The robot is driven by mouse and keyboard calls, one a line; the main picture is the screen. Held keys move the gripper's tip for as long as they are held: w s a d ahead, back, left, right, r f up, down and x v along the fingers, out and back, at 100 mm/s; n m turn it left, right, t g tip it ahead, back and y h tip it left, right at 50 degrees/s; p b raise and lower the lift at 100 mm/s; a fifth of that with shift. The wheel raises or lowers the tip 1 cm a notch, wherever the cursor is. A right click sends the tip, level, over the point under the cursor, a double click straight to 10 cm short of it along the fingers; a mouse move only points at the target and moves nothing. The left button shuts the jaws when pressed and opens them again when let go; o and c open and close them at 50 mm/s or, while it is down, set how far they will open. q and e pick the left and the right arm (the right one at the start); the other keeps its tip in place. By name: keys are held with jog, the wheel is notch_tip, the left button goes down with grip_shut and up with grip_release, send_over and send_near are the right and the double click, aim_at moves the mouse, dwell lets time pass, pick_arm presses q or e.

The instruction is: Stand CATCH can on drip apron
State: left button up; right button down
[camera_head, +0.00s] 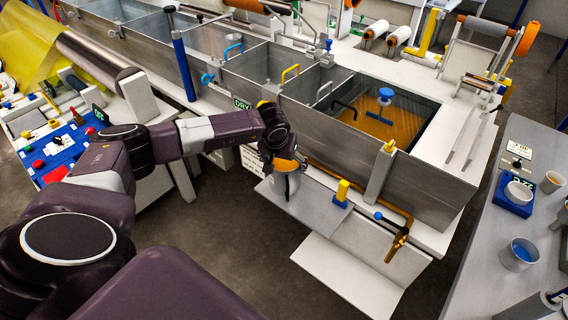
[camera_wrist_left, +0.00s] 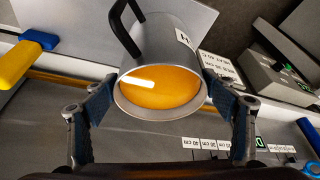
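The can (camera_head: 287,186) is a grey metal cylinder with a black handle. In the left wrist view the can (camera_wrist_left: 160,45) shows its open mouth, with orange liquid inside. My left gripper (camera_head: 278,150) is at its rim, with one finger on each side, closed against the wall. The drip apron appears to be the flat grey plate (camera_head: 317,216) on the front of the bath; the can stands at or just above its left part. I cannot tell whether its bottom touches the plate. My right gripper is not in view.
A brass tap (camera_head: 398,243) is further right. A lower pale panel (camera_head: 345,272) juts out below. The bath wall (camera_head: 330,143) rises behind the can.

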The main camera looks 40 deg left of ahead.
pick_arm(q)
jog(key=shift+o, duration=0.5)
jog(key=b+v, duration=0.3)
jog(key=v, duration=0.9)
jog(key=shift+r, duration=0.1)
